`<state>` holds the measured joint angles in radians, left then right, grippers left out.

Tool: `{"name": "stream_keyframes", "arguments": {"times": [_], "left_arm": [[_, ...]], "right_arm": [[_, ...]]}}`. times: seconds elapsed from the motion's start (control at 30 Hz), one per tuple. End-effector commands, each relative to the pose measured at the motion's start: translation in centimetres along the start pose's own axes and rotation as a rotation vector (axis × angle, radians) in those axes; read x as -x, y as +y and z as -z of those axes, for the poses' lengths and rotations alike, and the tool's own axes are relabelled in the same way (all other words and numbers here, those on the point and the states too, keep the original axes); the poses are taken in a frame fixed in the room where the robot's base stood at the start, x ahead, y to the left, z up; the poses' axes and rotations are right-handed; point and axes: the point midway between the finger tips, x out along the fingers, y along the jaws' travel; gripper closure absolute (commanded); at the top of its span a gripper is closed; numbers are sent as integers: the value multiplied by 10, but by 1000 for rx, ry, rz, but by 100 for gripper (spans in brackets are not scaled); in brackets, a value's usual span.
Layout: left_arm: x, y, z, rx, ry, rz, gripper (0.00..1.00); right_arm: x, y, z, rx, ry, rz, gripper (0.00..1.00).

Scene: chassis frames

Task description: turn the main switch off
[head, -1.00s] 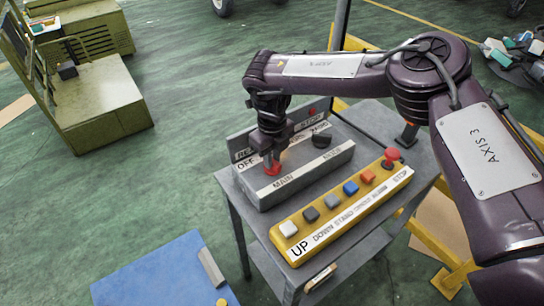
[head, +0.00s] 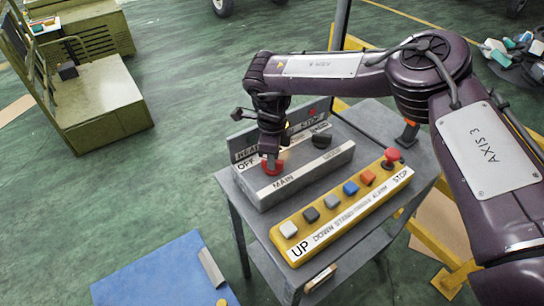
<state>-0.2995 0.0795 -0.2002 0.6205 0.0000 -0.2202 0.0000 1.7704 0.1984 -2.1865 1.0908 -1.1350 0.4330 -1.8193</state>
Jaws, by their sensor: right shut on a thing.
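The main switch is a red knob (head: 272,168) on a grey box, above the label MAIN and beside the label OFF. My right gripper (head: 271,160) points down from above and is shut on the red knob. The gripper hides part of the knob, so its exact setting cannot be told. The grey switch box (head: 305,176) stands on a grey cart and also bears a black knob (head: 321,140) to the right. My left gripper is not in view.
A yellow button box (head: 345,215) with several coloured buttons and a red knob (head: 392,154) lies in front of the grey box on the cart (head: 232,188). A blue panel (head: 165,270) lies at lower left.

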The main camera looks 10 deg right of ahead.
Motion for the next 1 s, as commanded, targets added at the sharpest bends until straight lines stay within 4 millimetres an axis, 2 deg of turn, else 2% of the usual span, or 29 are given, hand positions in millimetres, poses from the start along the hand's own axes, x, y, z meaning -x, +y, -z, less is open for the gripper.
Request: {"name": "stream_keyframes", "arguments": {"times": [0.47, 0.5, 0.63, 1.0], "left_arm": [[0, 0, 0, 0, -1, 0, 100], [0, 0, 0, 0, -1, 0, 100], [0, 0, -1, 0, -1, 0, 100], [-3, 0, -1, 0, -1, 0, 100]], "right_arm": [[2, -2, 0, 15, -2, 5, 100], [2, -2, 0, 15, -2, 5, 81], [2, -1, 0, 14, -2, 4, 64], [5, -1, -1, 14, -2, 3, 62]]}}
